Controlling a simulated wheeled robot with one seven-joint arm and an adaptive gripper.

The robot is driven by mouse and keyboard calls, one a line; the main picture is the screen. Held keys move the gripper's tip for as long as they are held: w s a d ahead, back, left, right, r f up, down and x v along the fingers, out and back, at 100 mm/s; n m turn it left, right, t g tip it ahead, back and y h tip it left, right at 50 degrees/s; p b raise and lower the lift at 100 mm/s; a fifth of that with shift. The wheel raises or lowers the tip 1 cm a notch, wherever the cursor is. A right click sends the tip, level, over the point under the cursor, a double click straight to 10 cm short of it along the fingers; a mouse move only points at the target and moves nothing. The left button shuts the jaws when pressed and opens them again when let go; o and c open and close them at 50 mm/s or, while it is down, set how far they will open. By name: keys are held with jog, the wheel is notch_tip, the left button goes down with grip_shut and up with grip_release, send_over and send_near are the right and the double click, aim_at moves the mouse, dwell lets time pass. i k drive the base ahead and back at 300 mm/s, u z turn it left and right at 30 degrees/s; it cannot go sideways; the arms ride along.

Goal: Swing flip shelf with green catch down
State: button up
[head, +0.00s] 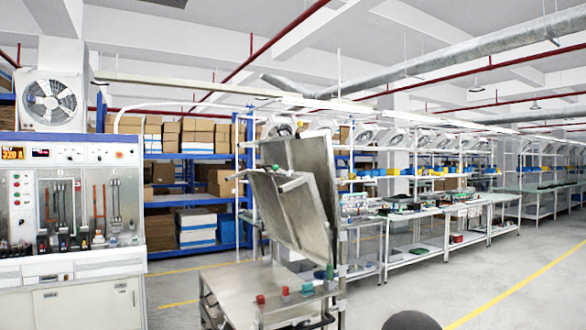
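A metal cart (240,290) stands in the middle foreground of the head view. Its metal flip shelves are swung up: a front panel (268,212) leans tilted, and a taller panel (318,165) stands steeply behind it. A further green piece (330,272) shows by the lower end of the panels. My gripper is not in view.
A test bench with a control panel (75,200) stands at the left. Blue racks with cardboard boxes (195,170) are behind. Long workbenches (430,215) run along the right. The grey floor (470,270) right of the cart is clear, with a yellow line.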

aim_at(292, 211)
jog(key=z, duration=0.8)
jog(key=i, duration=1.25)
jog(key=u, duration=0.05)
